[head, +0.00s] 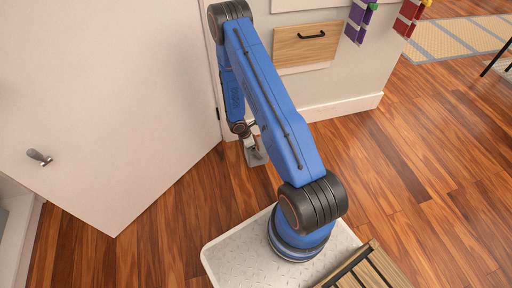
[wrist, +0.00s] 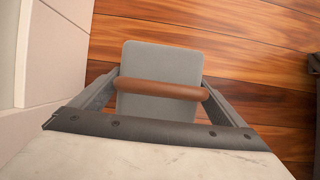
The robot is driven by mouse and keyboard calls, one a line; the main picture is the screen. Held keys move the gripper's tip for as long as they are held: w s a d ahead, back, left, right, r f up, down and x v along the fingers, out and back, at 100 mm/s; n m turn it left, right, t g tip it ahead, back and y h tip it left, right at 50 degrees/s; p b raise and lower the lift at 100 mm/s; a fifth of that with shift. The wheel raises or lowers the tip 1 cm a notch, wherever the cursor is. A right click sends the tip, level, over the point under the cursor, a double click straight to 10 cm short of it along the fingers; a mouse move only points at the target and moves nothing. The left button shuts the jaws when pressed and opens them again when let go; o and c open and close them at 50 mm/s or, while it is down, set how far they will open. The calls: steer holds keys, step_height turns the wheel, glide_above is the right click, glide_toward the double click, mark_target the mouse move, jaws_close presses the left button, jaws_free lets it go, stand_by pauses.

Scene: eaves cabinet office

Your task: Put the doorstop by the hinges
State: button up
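The doorstop is a grey plate or wedge with a brown bar across it. In the head view the doorstop (head: 257,158) is low by the floor near the door's hinge-side edge. In the wrist view the doorstop (wrist: 160,62) shows between my fingers. My gripper (head: 252,139) reaches down to it; in the wrist view my gripper (wrist: 161,80) has a finger at each end of the brown bar, seemingly touching both ends. I cannot tell if the doorstop touches the floor. The white door (head: 110,90) stands open, with a small dark hinge (head: 218,113) at its right edge.
A grey door handle (head: 39,157) is on the door's left side. A wall with a skirting board (head: 340,108) and a wooden drawer front (head: 306,44) is on the right. A slatted wooden thing (head: 372,270) is at the bottom.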

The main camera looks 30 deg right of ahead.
steer(key=shift+o, duration=0.3)
steer(key=w+a+r+m+t, duration=0.1)
steer(key=a+r+m, duration=0.1)
steer(key=r, duration=1.2)
steer(key=w+a+r+m, duration=0.1)
steer(key=a+r, duration=0.1)
steer(key=r, duration=1.2)
steer(key=s+a+r+m+t, duration=0.1)
steer(key=s+r+m, duration=0.15)
steer(key=r, duration=0.65)
steer(key=s+a+r+m, duration=0.1)
steer(key=s+r+m, duration=0.15)
steer(key=r, duration=0.65)
steer(key=s+a+r+m+t+y, duration=0.2)
steer(key=s+a+r, duration=0.3)
steer(key=s+r, duration=0.4)
steer(key=s+a+r+m+t+y, duration=0.2)
steer(key=s+r, duration=0.7)
steer(key=s, duration=0.9)
steer(key=shift+a+r+m, duration=0.4)
steer(key=shift+a+m, duration=1)
steer(key=shift+s, duration=0.1)
